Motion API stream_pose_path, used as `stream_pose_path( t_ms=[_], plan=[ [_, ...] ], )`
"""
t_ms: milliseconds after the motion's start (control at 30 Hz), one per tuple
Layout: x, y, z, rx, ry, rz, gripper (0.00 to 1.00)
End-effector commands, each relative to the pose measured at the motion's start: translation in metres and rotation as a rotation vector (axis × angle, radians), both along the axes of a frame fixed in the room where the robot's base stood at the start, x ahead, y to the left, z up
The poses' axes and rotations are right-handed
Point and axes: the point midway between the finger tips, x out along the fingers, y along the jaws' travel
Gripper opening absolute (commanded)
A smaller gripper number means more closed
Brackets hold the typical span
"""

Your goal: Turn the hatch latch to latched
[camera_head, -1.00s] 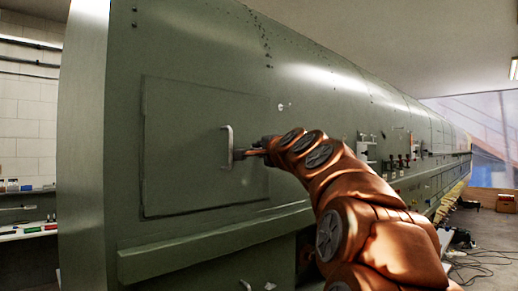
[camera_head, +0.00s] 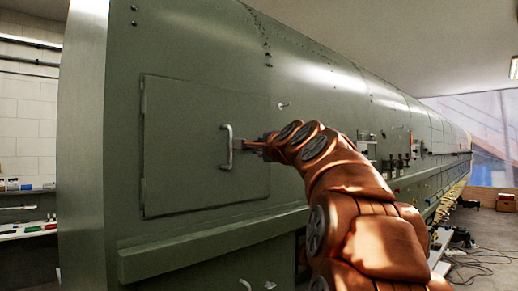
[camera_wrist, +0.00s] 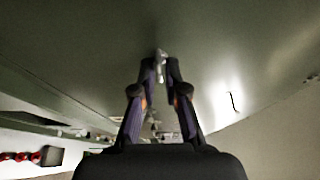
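The closed hatch (camera_head: 180,185) is a flat panel in the green fuselage side. Its pale D-shaped handle (camera_head: 227,147) stands upright near the panel's upper right. A small pale knob or latch (camera_head: 283,105) sits on the skin right of the hatch; its setting is too small to read. My gripper (camera_head: 245,144) is just right of the handle, fingers pointing left toward it. In the wrist view, my gripper (camera_wrist: 165,64) has a gap between its fingers, with a pale metal piece (camera_wrist: 161,66) at the tips. I cannot tell whether they touch it.
A ledge (camera_head: 215,245) runs along the fuselage below the hatch. Several small fittings stick out of the side farther right. A bench (camera_head: 30,230) with small items stands at the left. Cables (camera_head: 480,262) lie on the floor at the right.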

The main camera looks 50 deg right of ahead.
Motion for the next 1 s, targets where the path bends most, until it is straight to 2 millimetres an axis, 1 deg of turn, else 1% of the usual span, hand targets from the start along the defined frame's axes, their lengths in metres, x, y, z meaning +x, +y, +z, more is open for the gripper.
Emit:
stream_pose_path(
  t_ms=[33,133,433,567,767,1000],
  plan=[
    [0.0,0.0,0.0,0.0,0.0,0.0,0.21],
    [0.0,0.0,0.0,-0.001,0.001,0.0,0.3],
    [0.0,0.001,0.0,-0.001,0.001,0.001,0.3],
    [-0.005,0.003,0.0,-0.001,0.001,0.001,0.3],
    [-0.024,0.012,0.0,-0.001,0.0,0.002,0.3],
    [-0.055,0.024,0.0,0.0,0.001,0.001,0.3]
  ],
)
